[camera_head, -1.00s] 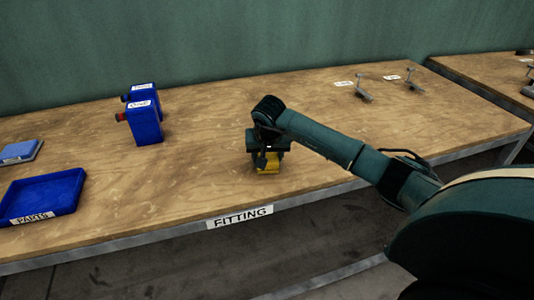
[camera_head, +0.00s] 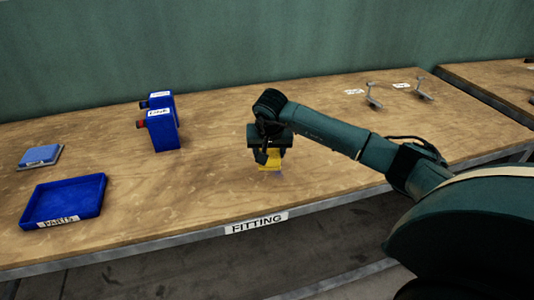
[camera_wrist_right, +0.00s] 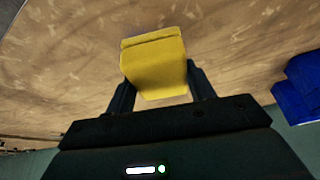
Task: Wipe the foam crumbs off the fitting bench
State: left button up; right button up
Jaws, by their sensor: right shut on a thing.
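My right gripper (camera_head: 270,158) points down over the fitting bench (camera_head: 215,200), near its front edge above the FITTING label (camera_head: 257,223). It is shut on a yellow block, likely a sponge (camera_head: 270,162). In the right wrist view the yellow block (camera_wrist_right: 154,66) sits between the two dark fingers (camera_wrist_right: 160,90). I cannot tell whether its underside touches the bench top. I cannot make out foam crumbs for certain; only faint pale specks show on the wood. My left gripper is not in view.
A blue PARTS tray (camera_head: 95,187) is at the left front, with a light blue pad (camera_head: 40,155) behind it. Blue labelled containers (camera_head: 165,134) stand left of my gripper. Small metal stands (camera_head: 373,98) are at the back right. The middle bench is clear.

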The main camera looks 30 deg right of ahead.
jog(key=shift+r+p, duration=0.7)
jog(key=shift+r, duration=0.6)
